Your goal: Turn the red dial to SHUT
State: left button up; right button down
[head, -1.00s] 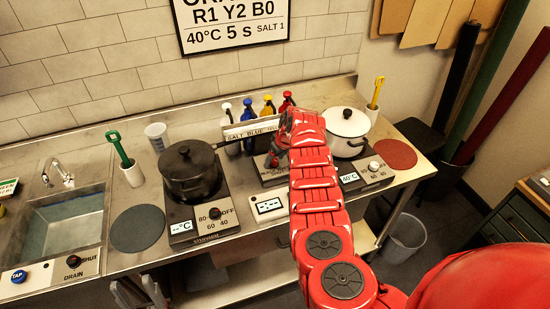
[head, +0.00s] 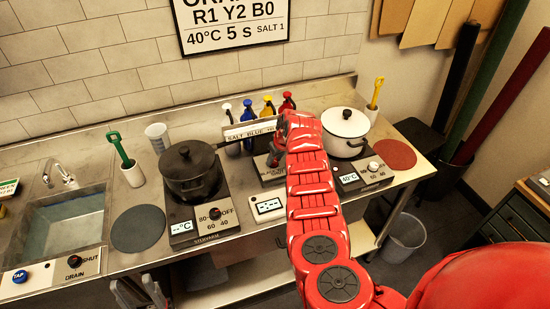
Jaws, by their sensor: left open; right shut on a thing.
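The drain dial (head: 75,262), dark with a red mark, sits on the sink's front panel at the lower left, between the printed words SHUT and DRAIN. Its exact pointing is too small to tell. The blue TAP button (head: 19,276) is left of it. My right arm reaches up the middle of the head view. My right gripper (head: 274,157) is over the right part of the counter, far from the dial, and mostly hidden by its own arm. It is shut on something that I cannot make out. My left gripper is not in view.
A black lidded pot (head: 190,176) stands on the left hotplate, its handle pointing right. A white pot (head: 345,137) stands on the right. Coloured bottles (head: 267,108) and a label sign stand behind. A grey round mat (head: 138,229) lies between sink and hotplate.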

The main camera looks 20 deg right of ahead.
jog(key=shift+a+m+h, duration=0.15)
jog(key=shift+m+h, duration=0.35)
jog(key=shift+m, duration=0.6)
jog(key=shift+f+m+h, duration=0.1)
jog(key=shift+m+h, duration=0.2)
jog(key=shift+m, duration=0.5)
jog(key=shift+a+m+h+b, duration=0.1)
jog(key=shift+m+h+b, duration=0.3)
jog(key=shift+m+b, duration=0.6)
jog(key=shift+m+h+b, duration=0.3)
jog(key=shift+m+b, duration=0.45)
jog(key=shift+m, duration=0.05)
jog(key=c, duration=0.5)
grip_release()
jog(key=shift+r, duration=0.2)
